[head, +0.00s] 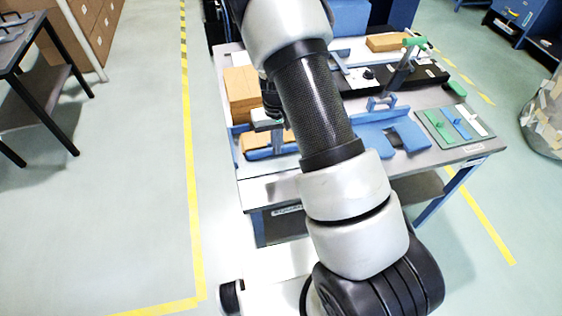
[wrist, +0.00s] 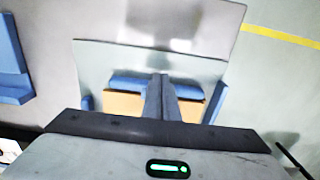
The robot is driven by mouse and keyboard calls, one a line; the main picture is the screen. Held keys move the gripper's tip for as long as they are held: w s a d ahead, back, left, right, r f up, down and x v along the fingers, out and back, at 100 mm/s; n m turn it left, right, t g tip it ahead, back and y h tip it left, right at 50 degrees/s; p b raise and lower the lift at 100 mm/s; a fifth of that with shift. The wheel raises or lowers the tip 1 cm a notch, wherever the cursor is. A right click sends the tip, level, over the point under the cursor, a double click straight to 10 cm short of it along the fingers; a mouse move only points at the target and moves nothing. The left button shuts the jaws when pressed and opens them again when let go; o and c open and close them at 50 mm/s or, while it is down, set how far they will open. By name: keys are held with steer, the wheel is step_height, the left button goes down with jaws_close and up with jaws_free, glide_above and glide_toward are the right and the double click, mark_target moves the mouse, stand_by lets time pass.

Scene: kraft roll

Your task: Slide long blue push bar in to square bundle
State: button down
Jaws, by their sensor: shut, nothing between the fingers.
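The long blue push bar (head: 272,153) lies along the front of a brown bundle (head: 254,142) at the left of the table. In the wrist view the blue bar (wrist: 128,84) crosses behind my fingers, with the brown bundle (wrist: 122,104) along its lower edge. Blue side pieces flank them. My gripper (head: 277,138) is shut and empty, pointing down over the bar and bundle. In the wrist view its fingertips (wrist: 160,80) overlap the bar; whether they touch it I cannot tell. My fingers hide the middle of the bar and bundle.
The grey table (head: 272,188) has a bare front strip. A blue slotted fixture (head: 374,136) stands right of my arm, and a panel with green, blue and white strips (head: 455,125) lies at the right. Stacked brown boxes (head: 241,92) stand behind the bundle. My arm hides the table's middle.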

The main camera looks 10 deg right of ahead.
steer(key=shift+s, duration=2.35)
step_height(320, 180, up, 7)
steer(key=p, duration=0.4)
steer(key=s+a+r+t+y, duration=0.1)
steer(key=s+r, duration=0.1)
steer(key=r, duration=0.8)
steer(key=s+a+r+t, duration=0.1)
steer(key=s+r, duration=0.1)
steer(key=r, duration=0.8)
steer(key=s+d+r+t+h, duration=0.1)
steer(key=s+d+r+t, duration=0.1)
steer(key=s+r, duration=1)
steer(key=shift+s+r+t, duration=0.15)
steer(key=shift+s+t, duration=0.65)
steer(key=shift+s, duration=0.45)
